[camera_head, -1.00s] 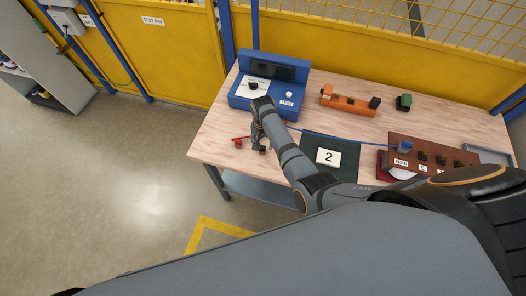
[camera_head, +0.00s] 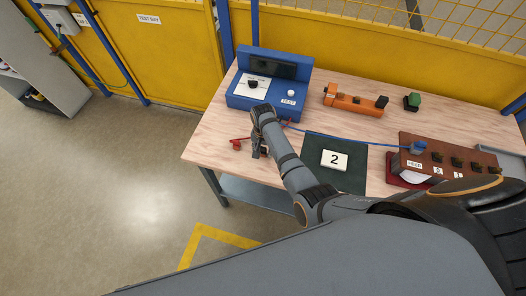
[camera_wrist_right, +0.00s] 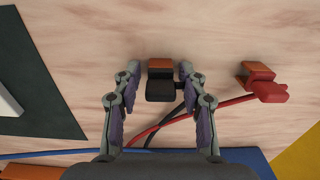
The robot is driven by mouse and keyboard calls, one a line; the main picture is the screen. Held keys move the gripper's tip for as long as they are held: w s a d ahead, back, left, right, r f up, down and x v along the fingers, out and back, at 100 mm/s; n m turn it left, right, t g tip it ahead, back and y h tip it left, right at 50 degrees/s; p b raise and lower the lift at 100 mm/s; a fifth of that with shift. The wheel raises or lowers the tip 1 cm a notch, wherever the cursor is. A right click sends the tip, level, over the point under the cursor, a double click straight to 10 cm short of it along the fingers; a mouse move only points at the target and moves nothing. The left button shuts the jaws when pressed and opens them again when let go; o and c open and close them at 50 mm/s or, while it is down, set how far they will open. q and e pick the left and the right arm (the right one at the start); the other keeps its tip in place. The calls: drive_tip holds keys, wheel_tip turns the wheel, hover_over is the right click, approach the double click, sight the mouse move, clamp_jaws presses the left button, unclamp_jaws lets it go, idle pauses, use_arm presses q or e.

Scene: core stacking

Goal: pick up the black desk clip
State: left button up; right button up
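The black desk clip (camera_wrist_right: 161,91) lies on the wooden table with an orange-brown piece at its far end and a black cable running from it. In the right wrist view it sits between the two fingers of my right gripper (camera_wrist_right: 160,75). The fingers are open, one on each side, with a visible gap to the left finger; the right finger is very close to the clip. In the head view my right gripper (camera_head: 259,152) points down near the table's front left part, and the clip is mostly hidden there. My left gripper is not in view.
A red clip (camera_wrist_right: 270,89) with a red cable lies just right in the wrist view. A blue test box (camera_head: 268,85), an orange block (camera_head: 352,102), a dark green mat with a "2" card (camera_head: 335,160) and a brown socket block (camera_head: 447,155) stand around.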

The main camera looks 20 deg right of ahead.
sight(263, 148)
drive_tip(key=shift+c, duration=1.2)
drive_tip(key=c, duration=0.5)
drive_tip(key=shift+r, duration=0.35)
wheel_tip(263, 148, up, 3)
drive_tip(key=shift+s+f, duration=0.1)
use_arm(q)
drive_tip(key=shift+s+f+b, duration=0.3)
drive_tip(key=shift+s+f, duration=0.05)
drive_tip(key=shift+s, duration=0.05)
use_arm(e)
drive_tip(key=s+d+r, duration=0.5)
drive_tip(key=s+r, duration=0.4)
drive_tip(key=s, duration=0.4)
drive_tip(key=shift+r, duration=0.35)
